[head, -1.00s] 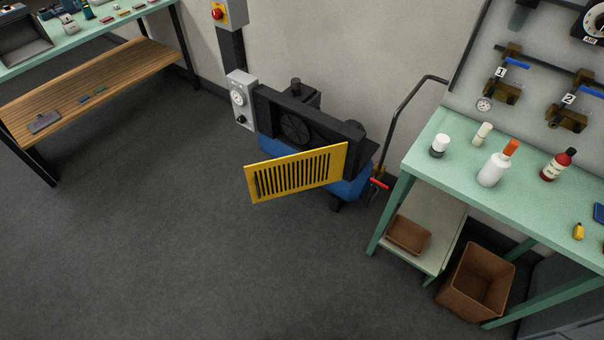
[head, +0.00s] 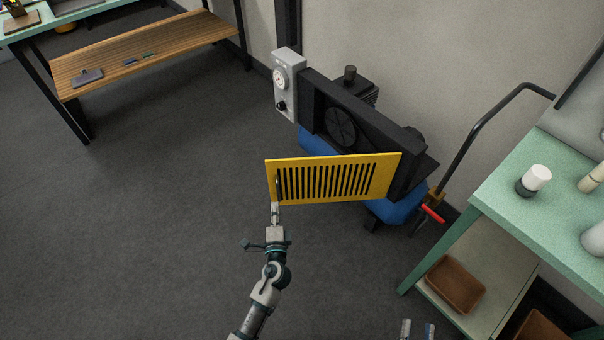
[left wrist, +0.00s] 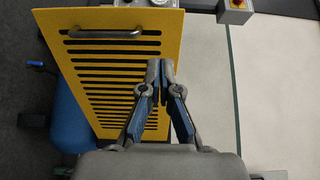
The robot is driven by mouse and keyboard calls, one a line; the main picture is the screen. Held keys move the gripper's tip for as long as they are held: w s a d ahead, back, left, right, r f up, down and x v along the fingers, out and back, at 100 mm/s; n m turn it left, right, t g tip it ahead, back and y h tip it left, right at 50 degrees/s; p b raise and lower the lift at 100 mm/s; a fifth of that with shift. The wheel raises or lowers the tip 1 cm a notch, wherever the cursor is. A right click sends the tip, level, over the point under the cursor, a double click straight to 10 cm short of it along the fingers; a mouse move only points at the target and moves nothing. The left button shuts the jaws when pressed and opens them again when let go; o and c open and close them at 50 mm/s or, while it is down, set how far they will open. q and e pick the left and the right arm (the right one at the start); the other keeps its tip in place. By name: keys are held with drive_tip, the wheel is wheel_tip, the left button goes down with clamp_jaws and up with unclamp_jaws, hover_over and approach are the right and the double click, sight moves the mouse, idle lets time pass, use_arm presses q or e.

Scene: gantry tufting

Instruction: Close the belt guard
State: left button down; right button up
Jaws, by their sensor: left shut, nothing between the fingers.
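The yellow slatted belt guard (head: 335,161) stands swung out from the black belt housing (head: 312,100) of the blue compressor. Its right end meets the housing's right end, and its left edge stands free. A metal bar handle (head: 278,184) is near that free edge; it also shows in the left wrist view (left wrist: 105,34). My left gripper (head: 275,207) is shut and empty at the guard's lower left corner, close to the handle. In the left wrist view its fingertips (left wrist: 160,72) appear over the guard's edge; contact is unclear.
A grey gauge box (head: 289,85) stands left of the housing. A bent black handle bar (head: 480,125) and red lever (head: 432,214) are on the right. A green table (head: 520,205) stands further right. The floor left of the guard is clear.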

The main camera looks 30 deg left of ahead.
use_arm(q)
approach(273, 169)
drive_tip(key=w, duration=0.1)
drive_tip(key=b+x, duration=0.1)
drive_tip(key=x, duration=0.4)
drive_tip(key=shift+w+a+f+b, duration=0.1)
drive_tip(key=shift+w+a+b, duration=0.05)
drive_tip(key=shift+a+b, duration=0.15)
drive_tip(key=shift+w+a, duration=0.3)
drive_tip(key=shift+w, duration=0.05)
use_arm(e)
drive_tip(key=shift+s+a+r+t+y, duration=0.1)
drive_tip(key=shift+s+r+t, duration=0.25)
drive_tip(key=shift+r+t, duration=0.35)
drive_tip(key=shift+s+d+r+t+y, duration=0.1)
drive_tip(key=shift+s+r+t, duration=0.3)
drive_tip(key=shift+r+t, duration=0.2)
drive_tip(key=shift+s+a+r+t+y, duration=0.1)
drive_tip(key=shift+s+r+t, duration=0.25)
drive_tip(key=shift+r+t, duration=0.35)
drive_tip(key=shift+w, duration=0.15)
drive_tip(key=shift+m, duration=0.3)
